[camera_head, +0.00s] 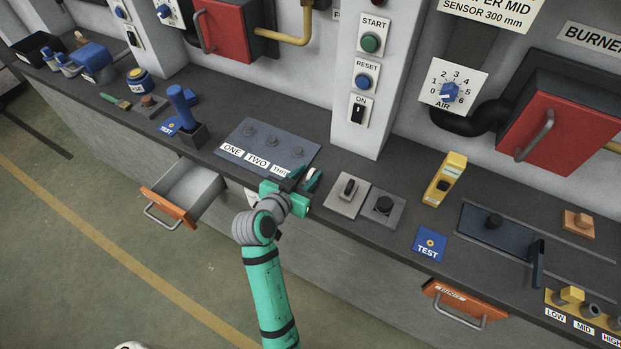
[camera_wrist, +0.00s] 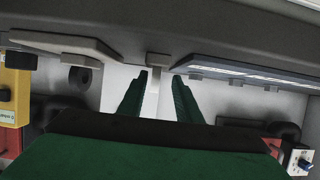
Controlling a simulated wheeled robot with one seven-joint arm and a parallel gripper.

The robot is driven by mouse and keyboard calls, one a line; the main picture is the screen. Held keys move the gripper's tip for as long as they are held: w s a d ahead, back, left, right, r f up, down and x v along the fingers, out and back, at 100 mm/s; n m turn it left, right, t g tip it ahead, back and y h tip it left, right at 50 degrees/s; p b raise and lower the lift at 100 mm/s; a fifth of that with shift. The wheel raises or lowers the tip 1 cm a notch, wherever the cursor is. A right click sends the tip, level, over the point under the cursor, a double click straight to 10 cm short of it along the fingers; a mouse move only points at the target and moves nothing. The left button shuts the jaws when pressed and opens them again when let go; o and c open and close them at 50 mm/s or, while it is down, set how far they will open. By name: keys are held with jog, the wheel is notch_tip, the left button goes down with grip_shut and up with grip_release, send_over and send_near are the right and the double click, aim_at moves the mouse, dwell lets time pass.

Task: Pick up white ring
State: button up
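A small white rounded piece (camera_head: 311,174), apparently the white ring, shows between the green fingers of my gripper (camera_head: 300,180) in the head view. The gripper is low over the bench, at the right end of the ONE/TWO/THREE plate, and hides part of this piece. In the wrist view the two fingers (camera_wrist: 159,75) stand apart. A pale upright piece (camera_wrist: 154,82) shows between their tips, close to the left finger, with a narrow gap to the right one. It is probably the ring seen edge-on. I see no firm grip on it.
The grey plate (camera_head: 257,137) with several knobs lies left of my gripper. A switch plate (camera_head: 346,194) and a dark knob block (camera_head: 383,206) stand close on the right. An open drawer (camera_head: 193,190) juts out below the bench at left.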

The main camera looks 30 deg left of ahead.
aim_at(318, 169)
jog(key=x, duration=0.2)
jog(key=d+x, duration=0.1)
jog(key=x, duration=0.1)
jog(key=shift+r, duration=0.15)
jog(key=shift+w+f, duration=0.3)
jog(key=shift+w, duration=0.25)
jog(key=shift+w+f, duration=0.1)
grip_shut()
